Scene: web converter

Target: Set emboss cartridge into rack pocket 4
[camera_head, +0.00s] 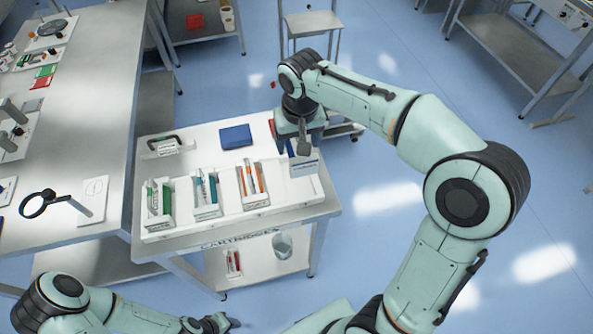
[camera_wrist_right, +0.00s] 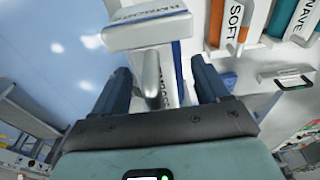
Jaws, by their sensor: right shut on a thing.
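The cart (camera_head: 285,218) carries a row of white labelled holders with green, teal (camera_head: 206,190) and orange (camera_head: 252,180) cartridges. My right gripper (camera_head: 298,143) is over the right end of this row, shut on a grey cylindrical piece (camera_wrist_right: 152,78), which I take for the emboss cartridge. A white labelled block (camera_head: 304,166) is just below it; it also shows in the right wrist view (camera_wrist_right: 150,28). Whether the grey piece sits inside that block or only over it, I cannot tell. My left gripper (camera_head: 218,323) is low at the bottom edge, its fingers unclear.
In the right wrist view, orange cartridges stand in a holder marked SOFT (camera_wrist_right: 234,28). A blue box (camera_head: 236,136) and a dark-handled item (camera_head: 166,146) lie at the cart's back. A long steel table (camera_head: 95,90) stands left. A bin (camera_head: 283,245) is on the lower shelf.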

